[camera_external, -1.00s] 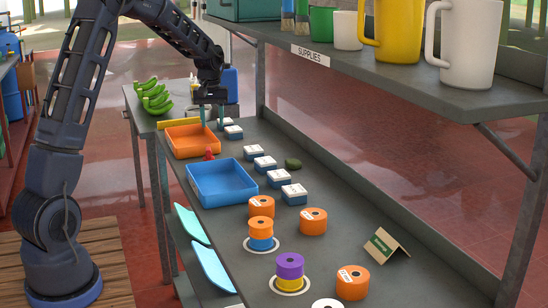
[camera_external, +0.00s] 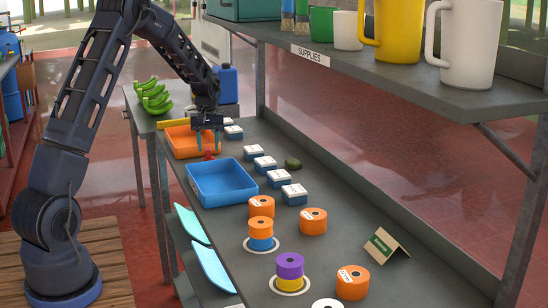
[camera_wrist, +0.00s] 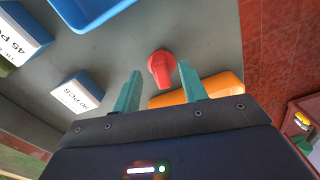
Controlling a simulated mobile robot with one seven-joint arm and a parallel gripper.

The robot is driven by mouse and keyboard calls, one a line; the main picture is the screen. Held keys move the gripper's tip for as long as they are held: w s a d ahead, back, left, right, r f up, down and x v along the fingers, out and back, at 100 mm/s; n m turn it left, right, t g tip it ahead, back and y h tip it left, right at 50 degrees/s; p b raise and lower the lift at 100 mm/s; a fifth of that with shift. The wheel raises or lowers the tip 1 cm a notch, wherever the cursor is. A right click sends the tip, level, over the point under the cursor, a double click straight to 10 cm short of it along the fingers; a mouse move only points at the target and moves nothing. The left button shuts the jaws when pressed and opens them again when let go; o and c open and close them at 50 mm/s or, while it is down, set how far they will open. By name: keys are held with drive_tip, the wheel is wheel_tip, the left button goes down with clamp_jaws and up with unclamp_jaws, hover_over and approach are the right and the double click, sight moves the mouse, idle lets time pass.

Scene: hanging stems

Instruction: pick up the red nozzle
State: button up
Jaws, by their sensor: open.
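The red nozzle (camera_wrist: 160,68) lies on the grey bench between the blue tray and the orange tray. In the external view the red nozzle (camera_external: 209,156) shows small, just below my fingertips. My gripper (camera_external: 208,150) is open and empty, pointing down above it. In the wrist view my gripper (camera_wrist: 158,78) has its two teal fingers spread wide, with the nozzle showing between and a little beyond the tips. The nozzle appears apart from both fingers; the exact height gap cannot be told.
The blue tray (camera_external: 222,199) stands in front of the nozzle and the orange tray (camera_external: 183,153) behind it. Several small white-and-blue boxes (camera_external: 265,163) line the right. An overhead shelf (camera_external: 390,75) with mugs runs along the right side.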

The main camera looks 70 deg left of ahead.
sight(208, 150)
drive_tip(key=shift+d+f, duration=0.1)
drive_tip(key=shift+f, duration=2.25)
drive_tip(key=c, duration=0.6)
